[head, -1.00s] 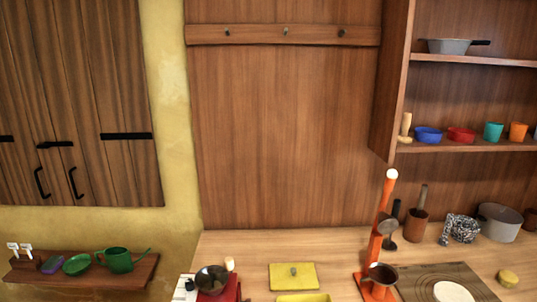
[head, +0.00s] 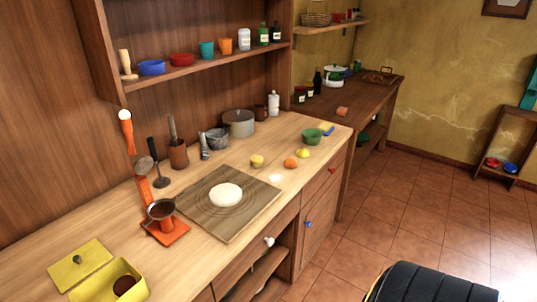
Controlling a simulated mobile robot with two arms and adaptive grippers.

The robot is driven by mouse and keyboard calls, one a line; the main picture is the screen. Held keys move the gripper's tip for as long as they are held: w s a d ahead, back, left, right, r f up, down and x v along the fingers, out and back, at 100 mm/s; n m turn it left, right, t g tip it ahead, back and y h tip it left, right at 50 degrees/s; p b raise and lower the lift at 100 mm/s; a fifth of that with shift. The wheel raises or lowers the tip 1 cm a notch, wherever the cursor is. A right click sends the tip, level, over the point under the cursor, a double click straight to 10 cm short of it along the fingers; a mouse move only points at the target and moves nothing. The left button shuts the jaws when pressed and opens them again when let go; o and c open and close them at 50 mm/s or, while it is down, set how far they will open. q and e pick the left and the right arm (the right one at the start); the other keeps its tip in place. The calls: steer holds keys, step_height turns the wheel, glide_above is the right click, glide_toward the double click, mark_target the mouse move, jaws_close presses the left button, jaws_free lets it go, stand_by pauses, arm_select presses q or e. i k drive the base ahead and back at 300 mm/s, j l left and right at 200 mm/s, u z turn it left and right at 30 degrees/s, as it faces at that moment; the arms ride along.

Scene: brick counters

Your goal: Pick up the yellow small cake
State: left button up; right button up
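A small round yellow cake (head: 257,160) sits on the wooden counter (head: 325,126), just beyond the far right side of the cutting board. To its right are an orange round item (head: 291,162) and a yellow lemon-like item (head: 303,153), close to the counter's front edge. The cake stands apart from both and nothing covers it. Neither of my grippers shows in the head view.
A wooden board (head: 219,226) holds pale dough (head: 226,194). An orange press (head: 164,228) and an open yellow box (head: 108,285) stand to the left. A black ribbed item (head: 430,284) is at the lower right.

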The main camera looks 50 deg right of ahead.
mark_target(256, 160)
steer(key=z, duration=1.45)
steer(key=i+l, duration=0.1)
